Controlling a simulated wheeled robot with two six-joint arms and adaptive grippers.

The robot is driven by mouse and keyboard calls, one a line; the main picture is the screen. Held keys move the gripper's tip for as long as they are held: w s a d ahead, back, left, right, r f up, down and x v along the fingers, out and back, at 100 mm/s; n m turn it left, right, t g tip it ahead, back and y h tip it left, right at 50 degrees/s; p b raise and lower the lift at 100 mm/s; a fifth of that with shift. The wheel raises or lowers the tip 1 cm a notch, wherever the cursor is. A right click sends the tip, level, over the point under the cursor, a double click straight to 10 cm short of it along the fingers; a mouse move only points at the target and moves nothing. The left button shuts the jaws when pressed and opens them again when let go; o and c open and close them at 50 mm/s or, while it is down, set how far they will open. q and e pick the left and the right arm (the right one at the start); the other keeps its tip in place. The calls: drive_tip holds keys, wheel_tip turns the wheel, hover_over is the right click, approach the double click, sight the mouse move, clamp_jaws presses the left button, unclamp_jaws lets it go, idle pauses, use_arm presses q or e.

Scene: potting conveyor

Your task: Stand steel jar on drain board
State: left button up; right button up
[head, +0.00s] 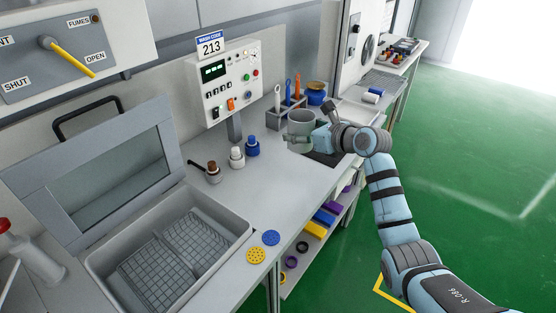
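A grey-green cylindrical jar (301,121), which I take for the steel jar, is upright on or just above the bench towards its far end. My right gripper (298,139) is at the jar's lower part, with one finger across its front. The other finger is hidden, so I cannot tell whether it grips the jar. A light grey ribbed board (382,82) at the far right of the bench may be the drain board. A dark flat mat (325,158) lies beside and below the jar. My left gripper is not in view.
Small bottles (237,157) stand by the control panel (228,88). An open-lidded basin (165,255) is at left. The bench middle (285,185) is clear.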

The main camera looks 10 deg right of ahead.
sight(306, 127)
drive_tip(key=r, duration=0.1)
drive_tip(key=s+r, duration=0.1)
drive_tip(key=shift+s+a+r+h+p, duration=0.1)
drive_tip(key=shift+a+r+h+p, duration=0.2)
drive_tip(key=shift+a+r+h, duration=0.1)
drive_tip(key=shift+m, duration=0.3)
wheel_tip(306, 127, down, 16)
drive_tip(key=b, duration=0.5)
wheel_tip(306, 127, down, 5)
drive_tip(key=shift+r+b, duration=0.1)
drive_tip(key=shift+b, duration=0.9)
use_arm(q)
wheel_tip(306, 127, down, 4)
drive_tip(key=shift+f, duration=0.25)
use_arm(e)
drive_tip(key=shift+r, duration=0.1)
drive_tip(key=o, duration=1.4)
drive_tip(key=shift+o, duration=0.2)
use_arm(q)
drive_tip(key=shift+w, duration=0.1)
